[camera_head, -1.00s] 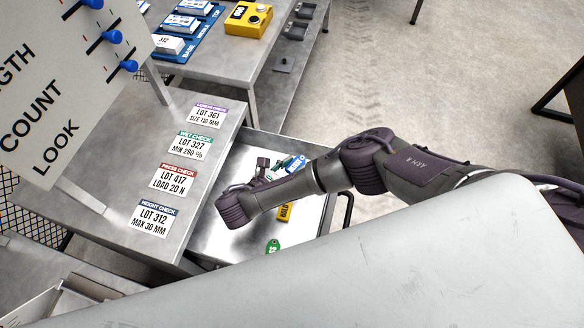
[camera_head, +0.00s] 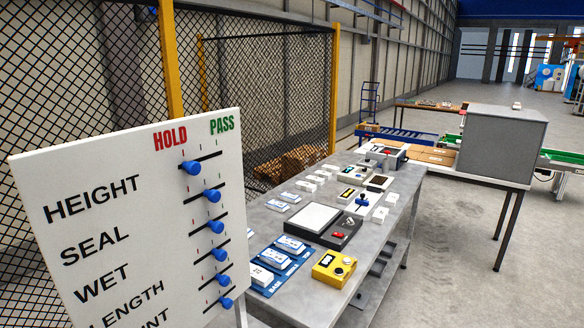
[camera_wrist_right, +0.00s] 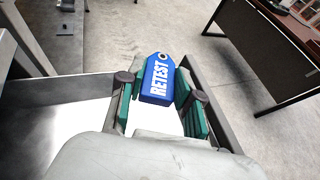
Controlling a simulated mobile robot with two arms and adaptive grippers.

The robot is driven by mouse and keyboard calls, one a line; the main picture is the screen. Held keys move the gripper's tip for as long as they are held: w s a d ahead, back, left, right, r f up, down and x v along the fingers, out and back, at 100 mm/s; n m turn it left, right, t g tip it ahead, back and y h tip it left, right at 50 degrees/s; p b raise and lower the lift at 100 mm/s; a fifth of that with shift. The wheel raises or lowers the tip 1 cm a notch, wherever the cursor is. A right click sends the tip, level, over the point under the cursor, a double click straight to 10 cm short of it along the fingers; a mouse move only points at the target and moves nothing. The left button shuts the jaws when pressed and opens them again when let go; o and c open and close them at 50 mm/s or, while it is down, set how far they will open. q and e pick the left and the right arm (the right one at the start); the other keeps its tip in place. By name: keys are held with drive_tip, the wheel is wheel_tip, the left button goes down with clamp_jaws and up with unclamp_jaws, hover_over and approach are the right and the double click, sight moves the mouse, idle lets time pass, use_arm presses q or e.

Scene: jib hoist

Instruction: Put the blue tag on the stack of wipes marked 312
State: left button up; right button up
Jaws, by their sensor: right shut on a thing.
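In the right wrist view, my right gripper (camera_wrist_right: 158,108) is shut on the blue tag (camera_wrist_right: 157,80). The tag has white RETEST lettering and an eyelet at its far end, and sits between the teal finger pads. In the head view, a white stack of wipes (camera_head: 262,275) sits at the BASE end of the blue tray (camera_head: 292,272); its number is small, and the earlier head frame reads 312 there. More stacks lie farther along the tray. Neither gripper shows in the head view, so the tag is apart from the stacks.
A yellow device (camera_head: 334,269) stands right of the tray, and a black-framed scale (camera_head: 318,222) behind it. A slider board (camera_head: 120,220) rises at front left, near the tray. The metal bench (camera_head: 295,310) holds several more packs and devices. Open floor lies to the right.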

drive_tip(key=shift+r+p, duration=0.45)
drive_tip(key=shift+r, duration=0.35)
drive_tip(key=shift+a+f+b, duration=0.1)
drive_tip(key=shift+f+b, duration=0.75)
drive_tip(key=shift+b, duration=0.1)
drive_tip(key=w+d+r+n+t+y+b, duration=0.1)
drive_tip(key=w+r+n+t+y+b, duration=0.4)
drive_tip(key=r, duration=0.7)
use_arm(q)
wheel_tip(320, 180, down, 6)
drive_tip(key=b, duration=0.1)
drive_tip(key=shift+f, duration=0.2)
use_arm(e)
drive_tip(key=d+r+n+y, duration=0.2)
drive_tip(key=r+n+y, duration=0.1)
drive_tip(key=r, duration=0.6)
drive_tip(key=d+r+n+t+y, duration=0.1)
drive_tip(key=d+r+n+y, duration=0.1)
drive_tip(key=r, duration=0.8)
drive_tip(key=shift+w+d+n+y, duration=0.2)
drive_tip(key=shift+d+n+y, duration=0.2)
drive_tip(key=shift+n+y, duration=0.4)
